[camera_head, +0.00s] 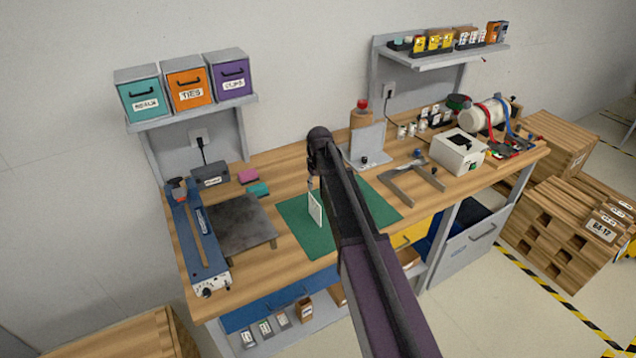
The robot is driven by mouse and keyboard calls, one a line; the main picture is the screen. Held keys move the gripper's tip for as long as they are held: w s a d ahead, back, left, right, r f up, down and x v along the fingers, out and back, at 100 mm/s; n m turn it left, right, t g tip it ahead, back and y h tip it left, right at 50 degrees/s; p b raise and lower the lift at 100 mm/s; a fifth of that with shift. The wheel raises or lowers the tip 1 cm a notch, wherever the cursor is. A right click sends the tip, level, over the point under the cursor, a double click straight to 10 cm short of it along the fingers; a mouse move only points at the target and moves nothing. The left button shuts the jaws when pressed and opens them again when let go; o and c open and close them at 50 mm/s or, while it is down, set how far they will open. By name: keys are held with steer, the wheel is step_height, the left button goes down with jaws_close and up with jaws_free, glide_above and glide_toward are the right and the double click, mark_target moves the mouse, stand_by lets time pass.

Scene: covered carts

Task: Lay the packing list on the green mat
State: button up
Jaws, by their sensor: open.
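The green mat (297,227) lies flat on the wooden workbench, partly hidden behind my arm. A white sheet or card, which looks like the packing list (316,208), is over the mat just left of my arm. It looks upright or steeply tilted, with its lower edge at or close to the mat; I cannot tell whether it touches. My gripper (311,184) points down just above the top of the sheet and is open. The fingers are small and partly hidden by my arm, so the exact gap to the sheet is unclear.
A grey plate (240,222) and a blue sealer-like device (199,240) are left of the mat. Pink (248,175) and teal (258,190) blocks lie behind. A grey upright stand (367,143) and a grey U-shaped frame (411,186) are right of my arm.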

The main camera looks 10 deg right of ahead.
steer(key=shift+s+d+r+p, duration=0.1)
steer(key=shift+s+r+p, duration=0.05)
steer(key=shift+r+p, duration=0.8)
steer(key=shift+s+r+p, duration=0.1)
steer(key=shift+r+p, duration=0.6)
steer(key=shift+r, duration=0.3)
steer(key=shift+s, duration=0.1)
steer(key=s+m+g, duration=0.1)
steer(key=s+m, duration=0.2)
steer(key=s, duration=2.5)
steer(key=shift+d+m, duration=0.2)
steer(key=shift+m, duration=0.1)
step_height(320, 180, down, 8)
steer(key=b, duration=0.7)
steer(key=shift+r, duration=0.2)
